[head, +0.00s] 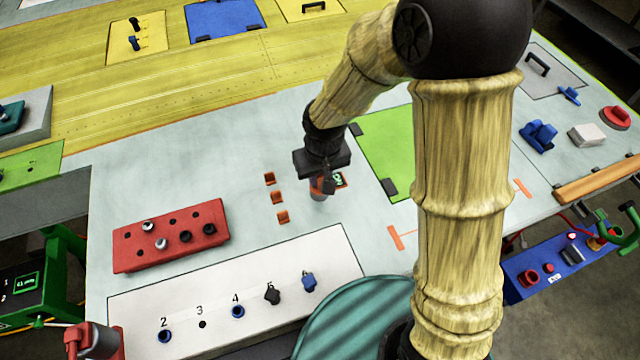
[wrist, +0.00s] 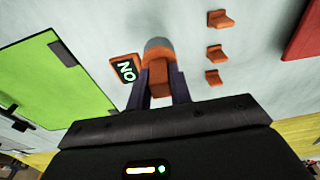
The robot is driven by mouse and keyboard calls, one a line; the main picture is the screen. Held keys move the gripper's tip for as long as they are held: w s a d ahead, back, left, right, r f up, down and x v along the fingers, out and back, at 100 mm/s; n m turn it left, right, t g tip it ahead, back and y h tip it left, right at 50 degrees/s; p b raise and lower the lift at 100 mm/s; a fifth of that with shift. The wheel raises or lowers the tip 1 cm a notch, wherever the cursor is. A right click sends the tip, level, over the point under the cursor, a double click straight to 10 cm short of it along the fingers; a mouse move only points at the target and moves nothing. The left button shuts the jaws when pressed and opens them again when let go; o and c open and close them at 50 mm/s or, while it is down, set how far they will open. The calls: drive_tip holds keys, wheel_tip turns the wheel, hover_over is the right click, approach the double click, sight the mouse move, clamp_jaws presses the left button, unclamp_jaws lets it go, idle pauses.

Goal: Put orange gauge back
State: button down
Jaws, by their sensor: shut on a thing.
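My gripper (wrist: 160,92) is shut on the orange gauge (wrist: 158,72), which sits between its two dark fingers. The gauge has a grey rounded end beyond the fingertips in the wrist view. A small orange-framed display (wrist: 126,70) with light letters is right beside it; I cannot tell whether it is joined to the gauge. In the head view my gripper (head: 322,182) is low over the grey table, and the gauge's grey end (head: 318,195) shows below it. Three small orange brackets (head: 277,197) stand in a row just left of the gripper. Contact between gauge and table is unclear.
A green panel (head: 385,150) with dark clips lies right of the gripper, partly behind my arm. A red block (head: 170,250) with pegs and holes lies left. A white numbered board (head: 200,300) with blue and black pieces lies in front. Grey table between is clear.

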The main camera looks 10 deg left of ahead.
drive_tip(key=shift+f+p, duration=0.4)
drive_tip(key=shift+f, duration=1.55)
drive_tip(key=shift+f, duration=0.2)
drive_tip(key=c, duration=1.3)
unclamp_jaws()
drive_tip(key=shift+o, duration=0.2)
drive_tip(key=shift+r, duration=0.1)
wheel_tip(320, 180, up, 12)
drive_tip(key=s+b, duration=0.1)
drive_tip(key=shift+s+d+b, duration=0.25)
drive_tip(key=shift+d+b, duration=0.1)
drive_tip(key=shift+b, duration=0.05)
